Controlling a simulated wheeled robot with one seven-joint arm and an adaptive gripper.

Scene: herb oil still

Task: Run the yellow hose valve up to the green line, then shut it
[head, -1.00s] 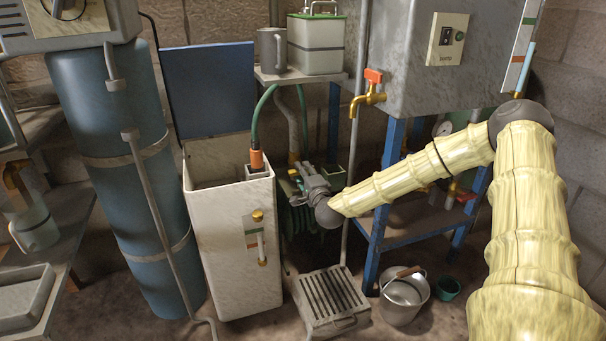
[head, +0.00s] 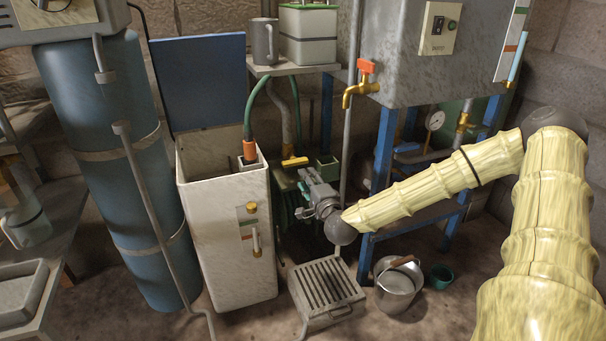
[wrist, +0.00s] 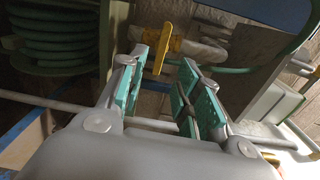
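The yellow valve lever (head: 294,162) sits at the foot of a grey pipe and lies crosswise to it; it also shows in the wrist view (wrist: 160,50). My gripper (head: 308,190) is just below and right of the lever in the head view. In the wrist view its fingers (wrist: 158,90) are apart and empty, with the lever beyond their tips. A green hose (head: 247,108) ends in an orange fitting (head: 249,151) at the white tank (head: 222,240). The tank's front gauge (head: 256,240) has green and red marks. I cannot read its level.
The tank's blue lid (head: 200,80) stands open. A steel tank (head: 410,60) with a red-handled tap (head: 366,67) is above right. A grated stand (head: 326,285), metal bucket (head: 395,285) and green cup (head: 440,276) are on the floor. A green hose reel (wrist: 55,35) is beside my gripper.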

